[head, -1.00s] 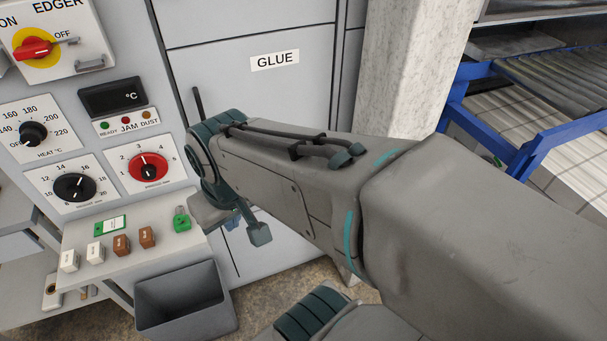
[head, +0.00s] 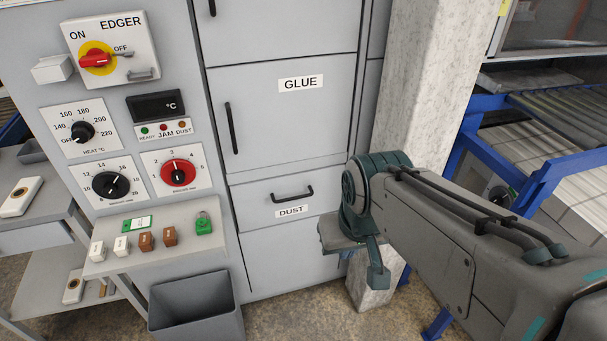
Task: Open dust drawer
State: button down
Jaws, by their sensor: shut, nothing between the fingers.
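The dust drawer (head: 284,200) is a grey front low on the cabinet, with a black bar handle (head: 292,194) and a DUST label. The drawer looks closed, flush with the panels around it. My gripper (head: 374,272) hangs at the end of my arm, to the right of and below the drawer handle in the picture. It is apart from the handle and holds nothing. My wrist hides part of it and the cabinet's lower right edge.
The GLUE door (head: 280,115) is above the drawer. A control ledge (head: 150,235) with several switches juts out at left, above a grey bin (head: 196,305). A pale pillar (head: 425,90) and a blue-framed rack (head: 540,165) stand at right.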

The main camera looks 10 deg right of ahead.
aim_at(259, 204)
jog(key=z, duration=0.2)
jog(key=i, duration=0.95)
jog(key=z, duration=1.35)
jog(key=k, duration=0.9)
jog(key=u, duration=1.7)
